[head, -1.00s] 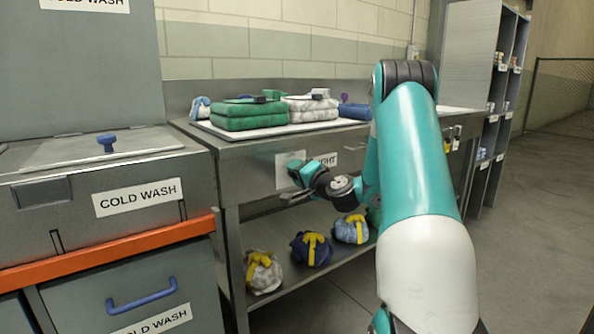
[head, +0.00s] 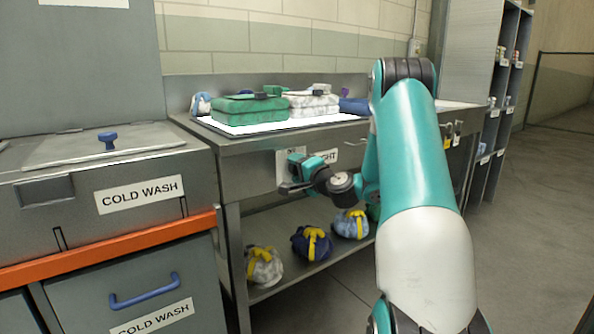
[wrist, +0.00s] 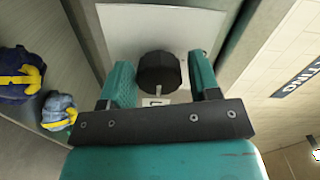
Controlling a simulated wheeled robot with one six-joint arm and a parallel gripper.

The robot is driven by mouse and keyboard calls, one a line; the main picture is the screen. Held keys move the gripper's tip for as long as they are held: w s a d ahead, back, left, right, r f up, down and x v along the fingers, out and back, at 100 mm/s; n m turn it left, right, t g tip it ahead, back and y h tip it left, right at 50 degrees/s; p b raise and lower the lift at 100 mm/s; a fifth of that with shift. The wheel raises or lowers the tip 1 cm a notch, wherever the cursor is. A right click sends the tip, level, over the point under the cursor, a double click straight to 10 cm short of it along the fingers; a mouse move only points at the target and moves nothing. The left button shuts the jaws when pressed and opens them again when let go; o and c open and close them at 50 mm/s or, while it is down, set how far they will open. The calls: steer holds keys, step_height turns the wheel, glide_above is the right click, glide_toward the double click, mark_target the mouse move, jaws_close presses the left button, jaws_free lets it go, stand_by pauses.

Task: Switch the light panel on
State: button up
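The light panel (head: 262,125) is the flat sheet on the steel table, under the folded bags in the head view. It glows bright white. A black knob (wrist: 160,72) on a pale plate (wrist: 200,30) shows in the wrist view; the plate also shows on the table's front in the head view (head: 286,164). My gripper (wrist: 162,75) faces the plate, with one teal finger on each side of the knob. A narrow gap shows at the right finger; contact at the left one is unclear. In the head view my gripper (head: 297,173) hides the knob.
Green (head: 246,108) and grey-white (head: 313,101) folded bags lie on the panel. Several bundled bags with yellow straps (head: 312,243) sit on the lower shelf. The cold wash unit (head: 140,194) stands left; open floor lies right.

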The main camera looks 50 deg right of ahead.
steer(key=shift+o, duration=0.7)
steer(key=shift+s+f, duration=0.1)
steer(key=b+v, duration=1)
steer(key=v, duration=0.7)
steer(key=shift+a, duration=0.1)
